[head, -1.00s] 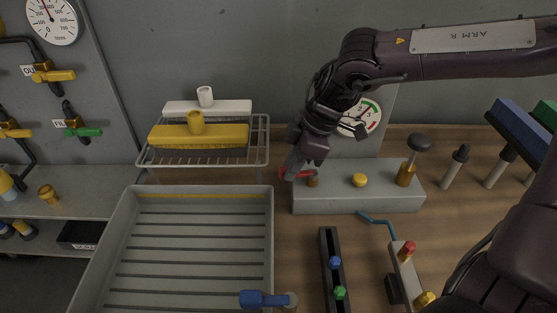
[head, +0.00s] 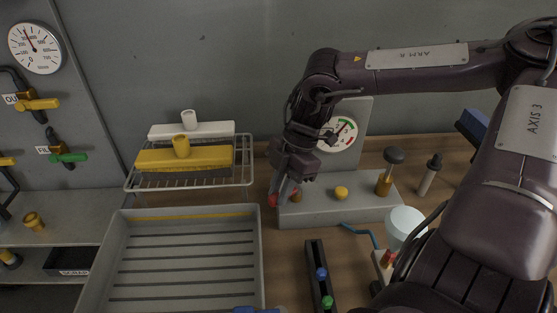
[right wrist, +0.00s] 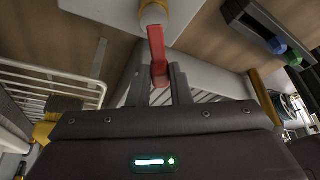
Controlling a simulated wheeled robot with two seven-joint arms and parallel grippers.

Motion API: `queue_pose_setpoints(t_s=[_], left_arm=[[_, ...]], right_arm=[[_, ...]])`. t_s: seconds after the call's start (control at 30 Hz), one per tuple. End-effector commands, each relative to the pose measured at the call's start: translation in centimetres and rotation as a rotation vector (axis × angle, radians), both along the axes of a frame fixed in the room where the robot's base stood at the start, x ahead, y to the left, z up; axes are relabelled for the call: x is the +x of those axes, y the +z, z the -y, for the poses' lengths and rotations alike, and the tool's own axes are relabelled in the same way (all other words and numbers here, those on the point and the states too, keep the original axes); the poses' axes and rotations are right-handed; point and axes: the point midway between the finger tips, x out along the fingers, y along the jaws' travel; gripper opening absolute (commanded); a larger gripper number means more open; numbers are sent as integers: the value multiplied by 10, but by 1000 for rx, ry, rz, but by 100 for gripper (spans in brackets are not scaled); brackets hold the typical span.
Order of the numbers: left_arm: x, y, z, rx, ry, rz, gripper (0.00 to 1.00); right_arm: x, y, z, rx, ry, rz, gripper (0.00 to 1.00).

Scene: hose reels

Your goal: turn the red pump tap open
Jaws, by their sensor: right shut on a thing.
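The red pump tap (head: 273,201) is a flat red lever on a brass stem at the left end of a grey block (head: 325,214). My right gripper (head: 279,191) reaches down onto it from above and hides part of the lever. In the right wrist view the red tap (right wrist: 156,48) runs from the brass stem down between the two fingers, and my right gripper (right wrist: 160,82) is closed around its free end. My left gripper is not in view.
A yellow knob (head: 341,192) and a dark-topped brass plunger (head: 384,182) stand on the same block. A gauge (head: 338,134) is behind it. A grey ribbed tray (head: 257,262) and a wire rack (head: 190,188) lie to the left.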

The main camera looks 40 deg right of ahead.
Motion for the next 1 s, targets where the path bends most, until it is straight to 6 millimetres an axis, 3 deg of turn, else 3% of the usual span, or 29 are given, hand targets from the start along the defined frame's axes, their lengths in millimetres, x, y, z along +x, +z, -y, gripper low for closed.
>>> queue_pose_setpoints(t_s=[0.3,0.33,0.5,0.8,1.0], left_arm=[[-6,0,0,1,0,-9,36],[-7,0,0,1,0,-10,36],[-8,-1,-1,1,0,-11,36],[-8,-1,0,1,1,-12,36],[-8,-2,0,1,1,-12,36]], right_arm=[[1,2,0,0,1,5,0],[1,2,0,0,1,5,19],[1,1,0,0,1,4,40],[1,3,1,-1,0,2,40],[1,27,11,-3,-2,8,40]])
